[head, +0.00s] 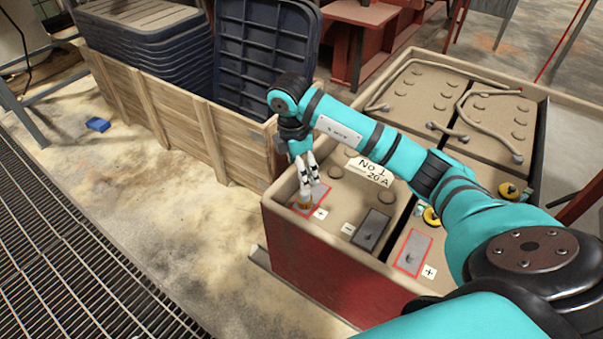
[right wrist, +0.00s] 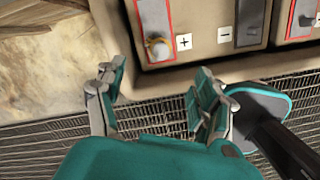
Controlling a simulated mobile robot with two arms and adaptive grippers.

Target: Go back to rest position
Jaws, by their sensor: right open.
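My right gripper (head: 308,181) hangs at the near-left corner of the red box, over the red-outlined plus terminal (head: 322,199). In the right wrist view the right gripper (right wrist: 156,100) has its fingers wide apart with nothing between them. A small yellowish knob (right wrist: 158,48) sits on the terminal plate (right wrist: 155,18) beside the plus sign, beyond the fingertips and apart from them in that view. In the head view the fingers partly hide this knob. My left gripper is in neither view.
The red box (head: 320,280) has a beige top with a "No 1 20A" label (head: 370,172) and more terminals. A wooden crate (head: 180,115) with dark stacked bins stands behind on the left. A blue block (head: 97,124) lies on the floor. Metal grating (head: 70,250) covers the left foreground.

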